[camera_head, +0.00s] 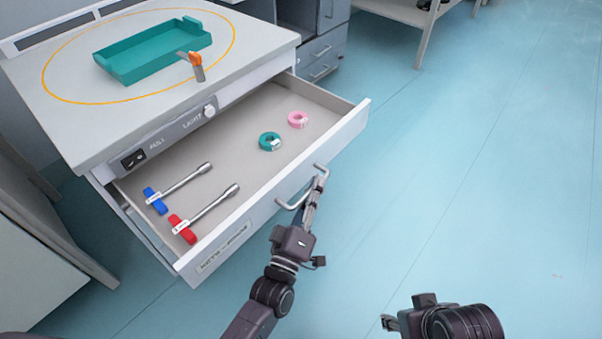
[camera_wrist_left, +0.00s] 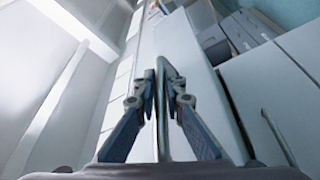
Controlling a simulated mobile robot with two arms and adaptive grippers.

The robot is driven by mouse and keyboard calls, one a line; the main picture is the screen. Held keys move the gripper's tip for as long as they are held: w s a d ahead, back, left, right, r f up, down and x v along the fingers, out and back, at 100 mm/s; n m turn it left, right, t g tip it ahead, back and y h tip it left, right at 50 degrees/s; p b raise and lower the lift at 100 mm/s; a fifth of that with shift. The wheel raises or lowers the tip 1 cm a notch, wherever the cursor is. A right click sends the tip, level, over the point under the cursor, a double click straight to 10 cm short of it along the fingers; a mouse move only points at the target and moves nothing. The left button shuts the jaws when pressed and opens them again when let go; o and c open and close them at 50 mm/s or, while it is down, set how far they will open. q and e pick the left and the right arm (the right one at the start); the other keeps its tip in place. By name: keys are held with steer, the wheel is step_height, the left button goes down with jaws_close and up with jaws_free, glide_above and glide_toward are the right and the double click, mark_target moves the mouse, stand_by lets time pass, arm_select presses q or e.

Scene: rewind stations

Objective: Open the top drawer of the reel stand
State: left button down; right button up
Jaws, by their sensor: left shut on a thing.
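The top drawer (camera_head: 330,140) of the reel stand (camera_head: 75,125) is pulled well out, with its inside in plain view. Its bar handle (camera_head: 289,205) is on the front panel. My left gripper (camera_head: 317,187) is shut on this handle near its right end; the wrist view also shows the fingers (camera_wrist_left: 163,85) closed on the bar. In the drawer lie a blue-ended tool (camera_head: 156,200), a red-ended tool (camera_head: 182,229), a teal ring (camera_head: 270,141) and a pink ring (camera_head: 298,119). My right gripper (camera_head: 388,322) is at the bottom right, away from the stand; its fingers are unclear.
The blue floor (camera_head: 470,170) to the right is clear.

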arm_select(q)
steer(key=shift+s+d+f, duration=0.1)
steer(key=shift+s+d, duration=0.85)
steer(key=shift+d, duration=0.25)
steer(key=c, duration=2)
jaws_free()
steer(key=v, duration=1.2)
